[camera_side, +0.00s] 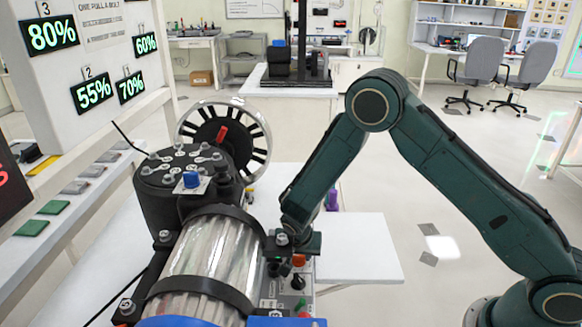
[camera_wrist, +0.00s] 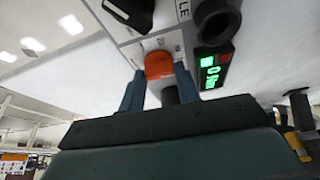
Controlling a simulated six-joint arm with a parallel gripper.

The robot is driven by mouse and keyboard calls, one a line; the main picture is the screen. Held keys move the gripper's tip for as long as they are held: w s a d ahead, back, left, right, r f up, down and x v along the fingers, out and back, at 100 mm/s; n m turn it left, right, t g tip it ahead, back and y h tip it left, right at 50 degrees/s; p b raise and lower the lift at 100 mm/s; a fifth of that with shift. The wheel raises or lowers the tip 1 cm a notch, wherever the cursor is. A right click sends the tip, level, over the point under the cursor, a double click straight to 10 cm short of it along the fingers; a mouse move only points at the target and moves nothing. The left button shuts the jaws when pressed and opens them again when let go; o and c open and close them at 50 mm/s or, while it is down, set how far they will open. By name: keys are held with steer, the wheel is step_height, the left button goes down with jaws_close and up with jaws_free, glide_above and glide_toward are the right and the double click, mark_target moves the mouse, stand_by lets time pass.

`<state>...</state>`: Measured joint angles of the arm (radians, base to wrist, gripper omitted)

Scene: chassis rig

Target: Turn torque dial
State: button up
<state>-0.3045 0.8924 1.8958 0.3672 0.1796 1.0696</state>
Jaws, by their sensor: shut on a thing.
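The torque dial looks to be the orange knob (camera_wrist: 158,66) in the wrist view, set in a pale panel (camera_wrist: 152,43). My gripper (camera_wrist: 159,80) has one blue finger on each side of it and is shut on it. In the side view my gripper (camera_side: 281,262) reaches down to the panel beside the clear cylinder, and an orange part (camera_side: 299,260) shows just right of it. A small display (camera_wrist: 210,74) with green characters, seemingly ending in "Nm", sits right of the knob. The knob's markings are too small to read.
A black knob (camera_wrist: 130,12) and a dark round socket (camera_wrist: 216,20) stand close to the orange knob. In the side view the clear cylinder (camera_side: 212,255) and black head (camera_side: 180,200) stand left of my gripper. A white tabletop (camera_side: 355,250) to the right is clear.

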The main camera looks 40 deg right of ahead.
steer(key=shift+m+g+h, duration=0.3)
steer(key=shift+m+g, duration=0.3)
steer(key=shift+m, duration=1.1)
steer(key=o, duration=1)
steer(key=shift+a+r, duration=0.1)
steer(key=shift+v, duration=3.65)
